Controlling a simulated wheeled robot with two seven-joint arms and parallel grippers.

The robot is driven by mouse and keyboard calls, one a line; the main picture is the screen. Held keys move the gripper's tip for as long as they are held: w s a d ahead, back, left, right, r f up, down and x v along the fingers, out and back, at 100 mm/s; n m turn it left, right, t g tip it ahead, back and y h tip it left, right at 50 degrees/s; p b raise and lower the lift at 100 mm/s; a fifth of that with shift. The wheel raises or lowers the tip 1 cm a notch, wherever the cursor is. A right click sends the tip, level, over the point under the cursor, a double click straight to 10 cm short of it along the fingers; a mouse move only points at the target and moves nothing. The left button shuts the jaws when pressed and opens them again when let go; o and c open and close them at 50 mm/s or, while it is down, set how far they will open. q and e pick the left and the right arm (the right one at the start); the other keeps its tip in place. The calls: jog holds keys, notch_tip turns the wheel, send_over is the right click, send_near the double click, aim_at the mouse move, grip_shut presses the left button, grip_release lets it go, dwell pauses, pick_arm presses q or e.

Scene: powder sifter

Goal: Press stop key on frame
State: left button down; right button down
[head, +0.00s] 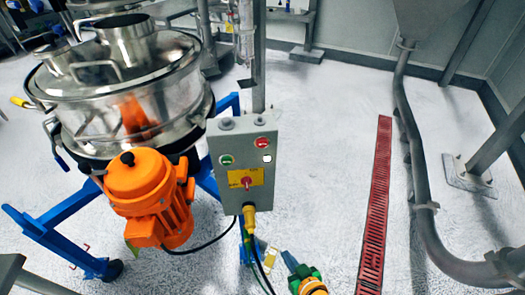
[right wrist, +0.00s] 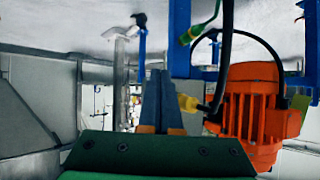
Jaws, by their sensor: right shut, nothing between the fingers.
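A grey control box (head: 243,165) stands upright on the sifter frame in the head view. It carries a red button (head: 262,142) at the upper right, a green button (head: 226,160) at the left and a small white one (head: 267,158) below the red. A red rotary switch (head: 246,182) sits on a yellow plate lower down. My right gripper (head: 288,259) is below and right of the box, apart from it. Its closed, empty fingers (right wrist: 160,78) also show in the right wrist view. My left gripper is not in view.
The steel sifter (head: 125,95) on a blue frame (head: 60,225) and its orange motor (head: 150,195) stand left of the box. A black cable with a yellow connector (head: 249,217) hangs below the box. A red floor grate (head: 376,200) and a grey pipe (head: 410,150) lie right. Floor between is clear.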

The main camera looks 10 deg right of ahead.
jog(key=w+a+r+t+y+b, duration=0.1)
jog(key=w+r+t+y+b, duration=0.2)
jog(key=r, duration=0.4)
jog(key=w+a+r+t, duration=0.2)
jog(key=w+r+t, duration=0.15)
jog(key=r, duration=0.45)
notch_tip(320, 180, up, 16)
jog(key=s+a+n+t+y+b, duration=0.1)
jog(key=s+n+t+y+b, duration=0.2)
jog(key=y, duration=0.3)
jog(key=shift+a+f+n+t, duration=0.2)
jog(key=shift+a+n+t, duration=0.25)
jog(key=shift+t, duration=0.3)
jog(key=shift+d, duration=0.15)
jog(key=b, duration=0.3)
send_near(262, 143)
jog(key=w+a+r, duration=0.2)
jog(key=a+r, duration=0.2)
jog(key=shift+w+d, duration=0.3)
jog(key=shift+w, duration=0.2)
jog(key=shift+w, duration=0.45)
